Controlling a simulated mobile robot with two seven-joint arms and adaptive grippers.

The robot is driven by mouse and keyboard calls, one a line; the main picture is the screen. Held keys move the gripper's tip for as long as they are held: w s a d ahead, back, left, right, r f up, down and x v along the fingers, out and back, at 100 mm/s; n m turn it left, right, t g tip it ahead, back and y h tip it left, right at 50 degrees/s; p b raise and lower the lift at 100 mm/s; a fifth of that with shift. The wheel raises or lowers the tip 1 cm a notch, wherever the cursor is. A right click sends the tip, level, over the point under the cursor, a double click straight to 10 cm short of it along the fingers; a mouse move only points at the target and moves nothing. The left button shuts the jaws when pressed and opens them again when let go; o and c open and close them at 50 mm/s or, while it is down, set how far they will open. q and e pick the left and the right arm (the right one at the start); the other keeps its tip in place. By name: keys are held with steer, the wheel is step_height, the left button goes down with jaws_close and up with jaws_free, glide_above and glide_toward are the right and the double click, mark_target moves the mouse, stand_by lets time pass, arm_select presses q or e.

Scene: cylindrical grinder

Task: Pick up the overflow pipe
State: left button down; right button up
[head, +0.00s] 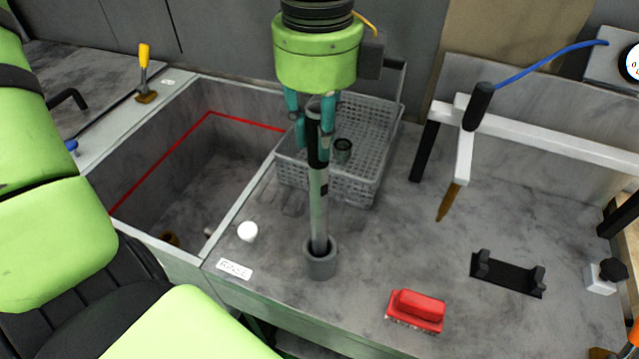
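The overflow pipe (319,212) is a long grey tube with a black upper part and a small dark square mark. It stands nearly upright, its lower end inside a round grey cup (321,262) on the worktop. My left gripper (314,142) points down from above, with its teal fingers on both sides of the pipe's black upper part. The fingers appear closed against it. The cup hides the pipe's bottom end. My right gripper is not in view.
A grey mesh basket (372,188) is just behind the pipe. An open sink with a red line lies left. A white knob (247,231), a "RINSE" label (234,269), a red brush (416,309) and a black cradle (507,275) are nearby. A white rail (560,140) crosses the right.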

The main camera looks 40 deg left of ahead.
arm_select(q)
step_height(320, 180, up, 9)
steer(key=shift+f+b, duration=0.1)
steer(key=shift+b, duration=0.85)
steer(key=shift+r, duration=0.6)
steer(key=shift+f, duration=0.1)
